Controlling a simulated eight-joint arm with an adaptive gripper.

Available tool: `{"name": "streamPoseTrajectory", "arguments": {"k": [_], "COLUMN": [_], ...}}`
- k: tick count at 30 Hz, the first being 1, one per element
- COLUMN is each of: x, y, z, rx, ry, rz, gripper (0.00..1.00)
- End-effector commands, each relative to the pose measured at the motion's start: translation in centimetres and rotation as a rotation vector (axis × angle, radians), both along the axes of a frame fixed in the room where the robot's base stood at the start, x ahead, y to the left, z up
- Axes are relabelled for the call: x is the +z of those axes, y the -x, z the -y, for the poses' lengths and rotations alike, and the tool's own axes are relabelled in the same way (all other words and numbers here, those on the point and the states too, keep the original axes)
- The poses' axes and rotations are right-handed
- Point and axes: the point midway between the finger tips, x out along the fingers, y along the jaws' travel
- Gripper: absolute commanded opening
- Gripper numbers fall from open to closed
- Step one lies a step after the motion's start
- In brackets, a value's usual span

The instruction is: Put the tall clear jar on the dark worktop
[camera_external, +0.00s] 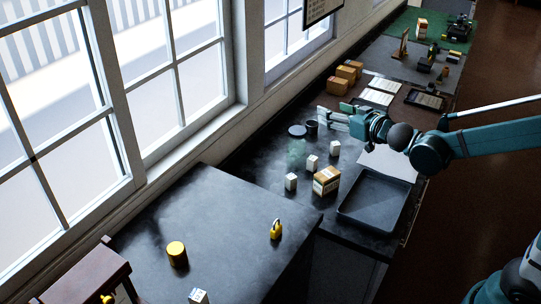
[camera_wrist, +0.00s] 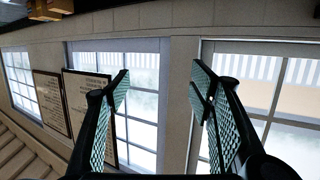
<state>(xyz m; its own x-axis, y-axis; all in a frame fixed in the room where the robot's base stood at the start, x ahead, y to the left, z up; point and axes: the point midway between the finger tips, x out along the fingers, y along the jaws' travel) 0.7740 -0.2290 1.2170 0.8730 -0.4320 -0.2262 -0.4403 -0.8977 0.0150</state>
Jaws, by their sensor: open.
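A faint, greenish see-through shape, which looks like the clear jar (camera_external: 297,151), stands on the long dark counter in the external view, near the wall side. A dark worktop (camera_external: 222,215) stands at the near left, beside the window. My gripper (camera_external: 328,117) is above the long counter, up and to the right of the jar in the picture. It is open and empty, pointing towards the windows. In the wrist view my gripper (camera_wrist: 160,85) shows two spread, textured fingers with only windows and wall between them. The jar is not in the wrist view.
Small white boxes (camera_external: 291,182), a printed carton (camera_external: 326,180) and a black tray (camera_external: 376,200) sit on the long counter. A round dark lid (camera_external: 297,131) and dark cup (camera_external: 311,128) are near the jar. A yellow can (camera_external: 176,254) and padlock (camera_external: 276,229) stand on the near worktop.

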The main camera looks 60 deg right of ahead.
Motion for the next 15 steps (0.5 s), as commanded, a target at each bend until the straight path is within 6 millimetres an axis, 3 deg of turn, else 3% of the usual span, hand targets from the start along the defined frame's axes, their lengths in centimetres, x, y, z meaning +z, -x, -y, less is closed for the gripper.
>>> {"name": "streamPoseTrajectory", "arguments": {"k": [15], "x": [-3.3], "y": [10.7], "z": [-6.4], "rx": [0.037], "ry": [-0.063], "rz": [-0.235], "gripper": [0.54]}}
